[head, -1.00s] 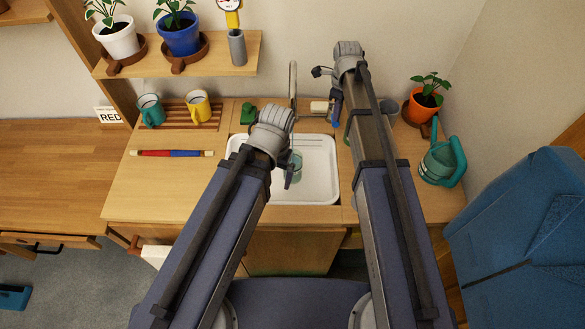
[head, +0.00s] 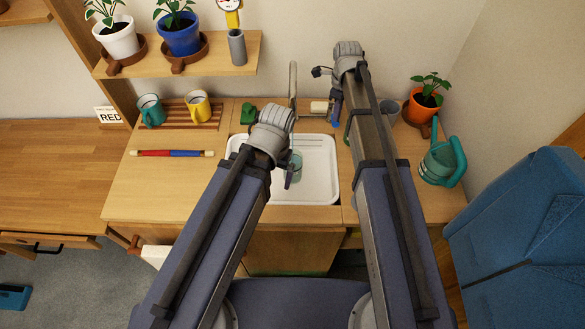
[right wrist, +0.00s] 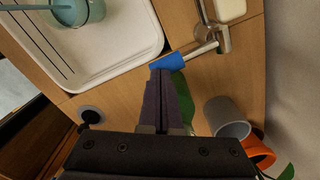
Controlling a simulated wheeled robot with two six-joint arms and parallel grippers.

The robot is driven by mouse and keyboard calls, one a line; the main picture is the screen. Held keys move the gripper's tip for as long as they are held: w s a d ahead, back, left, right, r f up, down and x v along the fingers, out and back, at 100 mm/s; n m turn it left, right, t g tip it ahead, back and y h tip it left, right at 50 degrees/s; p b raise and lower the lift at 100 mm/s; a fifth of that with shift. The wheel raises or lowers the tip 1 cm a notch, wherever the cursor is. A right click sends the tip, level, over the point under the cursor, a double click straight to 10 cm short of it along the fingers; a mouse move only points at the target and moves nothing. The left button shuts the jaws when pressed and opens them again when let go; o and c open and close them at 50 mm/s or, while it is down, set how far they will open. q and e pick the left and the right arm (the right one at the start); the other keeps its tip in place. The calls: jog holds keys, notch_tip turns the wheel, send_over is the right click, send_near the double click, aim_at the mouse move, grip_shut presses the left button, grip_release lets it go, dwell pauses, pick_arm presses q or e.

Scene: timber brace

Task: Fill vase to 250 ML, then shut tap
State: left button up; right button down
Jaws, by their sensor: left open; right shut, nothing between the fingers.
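The clear teal-tinted vase (head: 296,163) stands in the white sink basin below the tap (head: 293,80); my left gripper partly covers it. The vase also shows at the top of the right wrist view (right wrist: 88,12). Its marks and water level are too small to read. My left gripper (head: 289,178) is open beside or around the vase; I cannot tell which. My right gripper (right wrist: 160,72) is shut and empty, its tips at the blue end of the tap lever (right wrist: 170,60). Whether they touch is unclear. The lever's blue part shows in the head view (head: 335,122).
The white basin (head: 318,190) is set in the wooden counter. A grey cup (right wrist: 228,118) and an orange plant pot (head: 421,107) stand right of my right arm, near a green watering can (head: 437,165).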

jog(key=shift+f, duration=0.15)
dwell(0.3)
jog(key=shift+f+b, duration=0.5)
jog(key=shift+b, duration=0.2)
notch_tip(320, 180, up, 7)
jog(key=p, duration=0.7)
jog(key=shift+r, duration=0.2)
jog(key=shift+f, duration=0.1)
jog(key=s+a+n, duration=0.3)
jog(key=s+n, duration=0.8)
jog(key=n, duration=0.3)
jog(key=s+a+n+h, duration=0.1)
jog(key=s+a+n, duration=0.3)
jog(key=s+n, duration=0.8)
jog(key=shift+s+a+n, duration=0.25)
jog(key=shift+s+n, duration=0.05)
jog(key=shift+n, duration=0.6)
